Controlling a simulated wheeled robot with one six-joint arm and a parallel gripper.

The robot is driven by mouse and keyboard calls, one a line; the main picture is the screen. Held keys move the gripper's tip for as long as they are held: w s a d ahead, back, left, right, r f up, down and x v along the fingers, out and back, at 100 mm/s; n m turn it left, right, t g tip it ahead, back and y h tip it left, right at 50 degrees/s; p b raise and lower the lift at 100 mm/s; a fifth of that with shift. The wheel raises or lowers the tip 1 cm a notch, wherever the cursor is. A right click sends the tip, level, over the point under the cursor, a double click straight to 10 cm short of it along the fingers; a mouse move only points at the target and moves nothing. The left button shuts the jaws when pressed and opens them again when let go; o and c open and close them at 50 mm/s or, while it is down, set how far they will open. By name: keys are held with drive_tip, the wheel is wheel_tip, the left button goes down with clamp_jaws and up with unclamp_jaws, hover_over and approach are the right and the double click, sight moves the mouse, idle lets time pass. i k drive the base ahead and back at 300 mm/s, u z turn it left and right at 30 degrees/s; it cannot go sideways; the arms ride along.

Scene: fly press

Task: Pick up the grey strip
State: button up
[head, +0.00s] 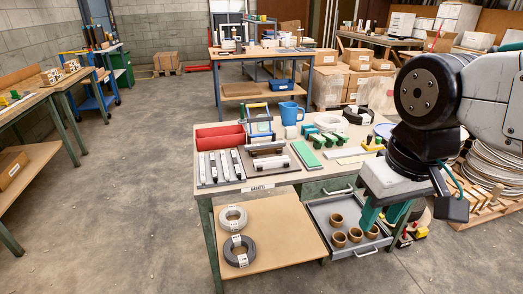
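Several narrow grey strips (213,167) lie side by side on a dark mat at the left front of the green-legged table (262,181). Other grey bars (271,162) lie just to their right, beside a dark block. I cannot tell which one is the named grey strip. My gripper (384,222) hangs at the right, pointing down, with its two teal fingers apart and nothing seen between them. In the picture it is well to the right of the strips, over the drawer's right side.
A red bin (220,136), a blue jug (290,113) and a green strip (306,154) stand or lie on the table. An open grey drawer (322,215) holds several brown cups. Two rings (238,250) lie on the lower shelf. The floor to the left is clear.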

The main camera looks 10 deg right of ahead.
sight(283, 143)
drive_tip(key=u, duration=0.4)
drive_tip(key=i, duration=0.4)
drive_tip(key=u, duration=0.6)
drive_tip(key=i, duration=1.45)
drive_tip(key=z, duration=0.9)
